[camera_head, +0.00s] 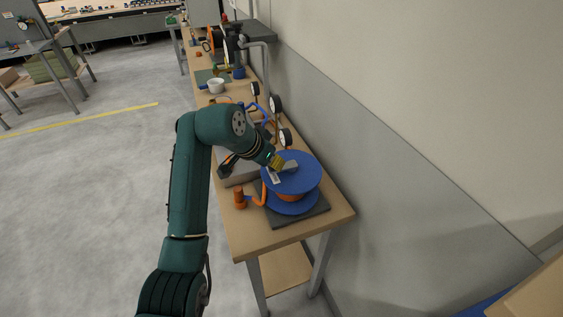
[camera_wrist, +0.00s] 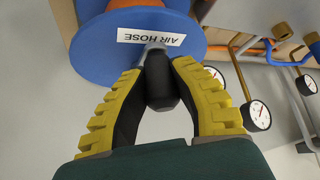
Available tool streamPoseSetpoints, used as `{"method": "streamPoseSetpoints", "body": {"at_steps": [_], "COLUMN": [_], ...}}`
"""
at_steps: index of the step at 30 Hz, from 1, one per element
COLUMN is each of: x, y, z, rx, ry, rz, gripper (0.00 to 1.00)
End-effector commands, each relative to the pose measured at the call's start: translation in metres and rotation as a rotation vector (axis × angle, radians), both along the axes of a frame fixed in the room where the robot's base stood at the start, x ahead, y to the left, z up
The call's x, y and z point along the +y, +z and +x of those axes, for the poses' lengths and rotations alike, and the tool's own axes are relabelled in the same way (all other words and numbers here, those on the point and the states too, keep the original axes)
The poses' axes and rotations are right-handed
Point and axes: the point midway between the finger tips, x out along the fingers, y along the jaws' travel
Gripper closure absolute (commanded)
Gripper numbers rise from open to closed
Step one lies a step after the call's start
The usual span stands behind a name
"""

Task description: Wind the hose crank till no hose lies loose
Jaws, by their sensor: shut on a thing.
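The hose reel has a blue upper disc (camera_head: 305,176) and stands on a dark plate at the near end of the bench. Orange hose (camera_head: 290,196) shows wound between its discs. A short orange piece (camera_head: 257,201) curves from the reel to an orange upright fitting (camera_head: 240,198). My gripper (camera_head: 277,162) is over the reel's top. In the wrist view the yellow-padded fingers (camera_wrist: 160,70) are shut on the dark crank knob (camera_wrist: 162,92), beside the white "AIR HOSE" label (camera_wrist: 150,36). The far side of the reel is hidden.
Gauges (camera_head: 276,104) on pipes stand along the wall behind the reel. A grey box (camera_head: 238,168) lies beside my gripper on the wooden bench (camera_head: 245,237). A white cup (camera_head: 216,86) is farther along. The wall is close at right; open floor is at left.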

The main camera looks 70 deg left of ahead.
Motion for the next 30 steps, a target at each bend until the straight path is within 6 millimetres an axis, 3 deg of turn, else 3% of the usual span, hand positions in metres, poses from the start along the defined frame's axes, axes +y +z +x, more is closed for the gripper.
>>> {"method": "streamPoseSetpoints", "body": {"at_steps": [30], "x": [0.026], "y": [0.0], "z": [0.008], "rx": [0.004], "ry": [-0.001], "rz": [-0.007], "gripper": [1.0]}}
